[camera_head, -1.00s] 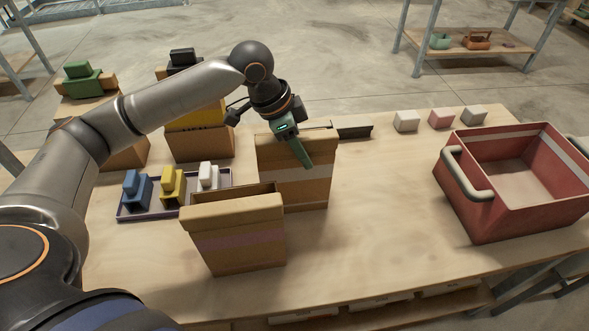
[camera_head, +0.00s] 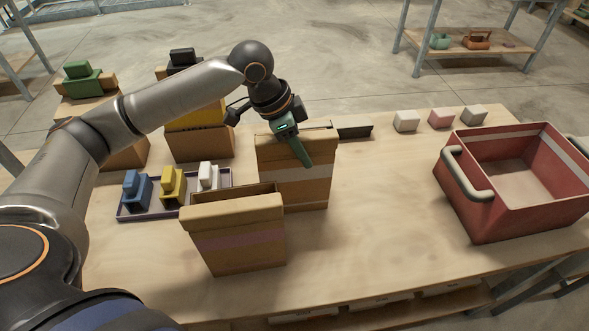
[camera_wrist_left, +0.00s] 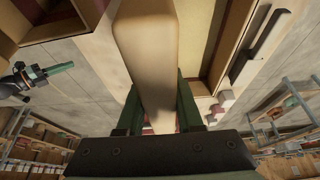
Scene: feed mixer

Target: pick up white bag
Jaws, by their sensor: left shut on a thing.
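The white bag looks like an open-topped brown bag with a white band (camera_head: 305,190), upright on the table just behind the pink-banded one. My left gripper (camera_head: 304,158) points down at its near top rim. In the left wrist view, the green fingers of my left gripper (camera_wrist_left: 160,105) are shut on a pale tan wall (camera_wrist_left: 148,50), which appears to be this bag's rim. Its open inside (camera_wrist_left: 205,40) shows to the right of that wall. A dark gripper with green fingers (camera_wrist_left: 45,74), seemingly my right one, shows at left there; its opening is unclear.
A pink-banded bag (camera_head: 240,240) stands close in front. A yellow-banded one (camera_head: 198,142) stands behind left. A tray (camera_head: 150,214) holds blue, yellow and white pieces. A red crate (camera_head: 480,225) stands at right. The table between is clear, with small blocks (camera_head: 406,121) at the back.

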